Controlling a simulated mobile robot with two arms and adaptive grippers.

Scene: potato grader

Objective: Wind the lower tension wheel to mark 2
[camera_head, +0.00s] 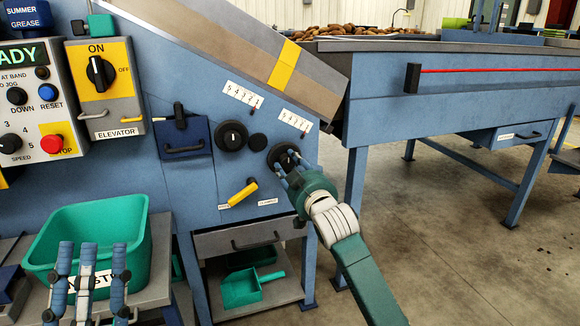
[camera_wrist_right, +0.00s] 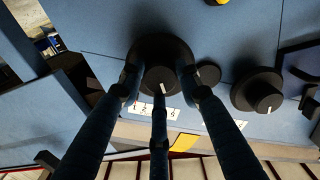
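The lower tension wheel (camera_head: 281,153) is a dark round wheel on the blue panel, right of and lower than a second dark wheel (camera_head: 231,136). A white number scale (camera_head: 295,122) with a small red pointer near its right end sits above it; the exact mark is too small to tell. My right gripper (camera_head: 287,162) is at the lower wheel and partly covers it. In the right wrist view its fingers (camera_wrist_right: 159,78) surround the wheel's hub, over its face (camera_wrist_right: 158,45); contact is unclear. My left gripper (camera_head: 88,250) is empty, fingers apart, at lower left.
A yellow-handled lever (camera_head: 243,193) sits below the wheels. A green bin (camera_head: 146,240) stands behind my left gripper. A control box with an elevator switch (camera_head: 100,74) is on the left.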

